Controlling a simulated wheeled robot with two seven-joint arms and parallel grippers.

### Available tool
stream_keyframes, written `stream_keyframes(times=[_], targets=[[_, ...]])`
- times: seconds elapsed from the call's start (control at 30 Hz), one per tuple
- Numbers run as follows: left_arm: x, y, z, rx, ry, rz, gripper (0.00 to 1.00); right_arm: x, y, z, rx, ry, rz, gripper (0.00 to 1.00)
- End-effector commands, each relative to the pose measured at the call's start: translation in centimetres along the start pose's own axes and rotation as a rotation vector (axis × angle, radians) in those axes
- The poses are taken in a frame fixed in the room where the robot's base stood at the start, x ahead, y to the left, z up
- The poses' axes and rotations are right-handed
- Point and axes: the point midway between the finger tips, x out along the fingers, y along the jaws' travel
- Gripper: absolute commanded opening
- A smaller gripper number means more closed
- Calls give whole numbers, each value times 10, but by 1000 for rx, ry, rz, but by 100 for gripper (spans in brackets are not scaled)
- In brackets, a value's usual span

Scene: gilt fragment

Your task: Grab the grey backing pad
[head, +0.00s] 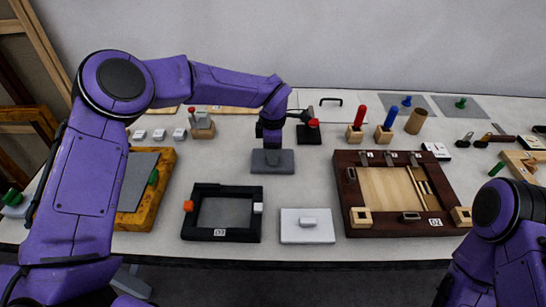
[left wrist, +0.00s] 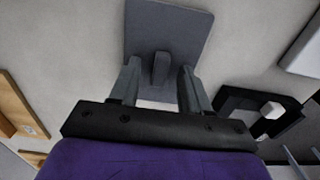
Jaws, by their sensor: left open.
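The grey backing pad (head: 272,168) is a flat dark grey slab lying on the table behind the black frame. In the left wrist view the pad (left wrist: 180,25) has a small upright grip (left wrist: 161,68) on its face. My left gripper (head: 271,150) is directly over the pad, pointing down. In the left wrist view its two fingers (left wrist: 159,78) are open, with the grip between their tips and gaps on both sides. In the head view the gripper hides most of the grip. My right arm shows at the lower right, but its gripper is out of view.
A black frame (head: 222,235) and a white pad with a knob (head: 307,235) lie in front. A dark wooden tray (head: 345,190) stands to the right. A black stand with a red knob (head: 308,134) is close behind the pad. Small white blocks lie behind left.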

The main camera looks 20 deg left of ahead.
Motion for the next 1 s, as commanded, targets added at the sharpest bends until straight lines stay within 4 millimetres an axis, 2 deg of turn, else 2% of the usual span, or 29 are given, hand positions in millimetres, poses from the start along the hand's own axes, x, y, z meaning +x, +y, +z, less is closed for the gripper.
stream_keyframes(times=[0.23,0.37,0.4,0.77,0.87,0.97,1.0], targets=[[4,0,0,0,-1,1,47,0,0,0,0,0,0,41],[4,0,0,0,-1,1,4,0,0,0,0,0,0,41],[4,0,0,0,-1,1,0,0,0,0,0,0,0,41],[0,1,0,-1,-1,2,0,1,0,0,0,0,0,41],[-9,1,0,0,-3,2,0,3,0,1,0,0,0,41],[-28,1,0,-1,-4,4,0,7,0,3,0,0,0,41],[-35,-6,-3,0,-4,3,0,11,-1,4,0,0,0,41]])
